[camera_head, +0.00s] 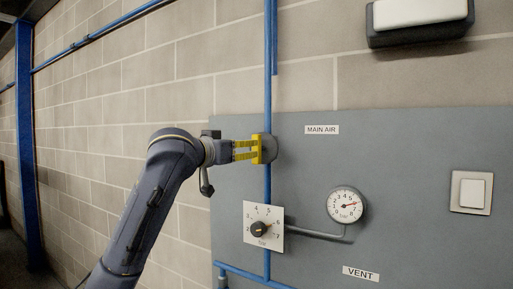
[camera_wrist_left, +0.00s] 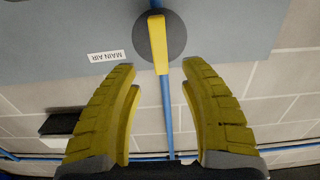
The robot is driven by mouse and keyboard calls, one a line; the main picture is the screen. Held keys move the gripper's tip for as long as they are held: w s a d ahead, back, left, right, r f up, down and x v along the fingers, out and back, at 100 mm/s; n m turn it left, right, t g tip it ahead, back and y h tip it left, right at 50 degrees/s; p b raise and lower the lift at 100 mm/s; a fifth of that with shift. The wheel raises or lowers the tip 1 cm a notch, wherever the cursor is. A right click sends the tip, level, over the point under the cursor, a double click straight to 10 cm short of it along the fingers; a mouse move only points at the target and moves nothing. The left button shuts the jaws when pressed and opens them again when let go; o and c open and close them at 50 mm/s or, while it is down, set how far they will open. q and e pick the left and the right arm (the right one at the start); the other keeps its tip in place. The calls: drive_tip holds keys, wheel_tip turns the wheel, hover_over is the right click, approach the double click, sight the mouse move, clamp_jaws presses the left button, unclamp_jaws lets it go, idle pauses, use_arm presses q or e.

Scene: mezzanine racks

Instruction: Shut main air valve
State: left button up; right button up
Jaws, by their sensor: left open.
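The main air valve has a grey round body (camera_wrist_left: 178,35) and a yellow lever handle (camera_wrist_left: 157,45), mounted on a vertical blue pipe. The handle lies roughly along the pipe. In the head view the valve body (camera_head: 270,148) is left of the "MAIN AIR" label (camera_head: 321,130), partly hidden by my gripper. My left gripper (camera_wrist_left: 159,68) is open, its yellow fingers spread on either side of the handle's line. The handle's near end shows between the fingertips, with gaps on both sides. In the head view the left gripper (camera_head: 246,150) is at the valve. My right gripper is not in view.
The grey panel (camera_head: 420,150) also carries a pressure gauge (camera_head: 346,205), a dial plate with a black knob (camera_head: 263,227), a "VENT" label (camera_head: 360,274) and a white switch (camera_head: 471,192). A lamp (camera_head: 419,14) is above. The blue pipe (camera_head: 271,70) runs up the block wall.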

sight(260, 148)
use_arm(q)
drive_tip(key=shift+x, duration=4.4)
clamp_jaws()
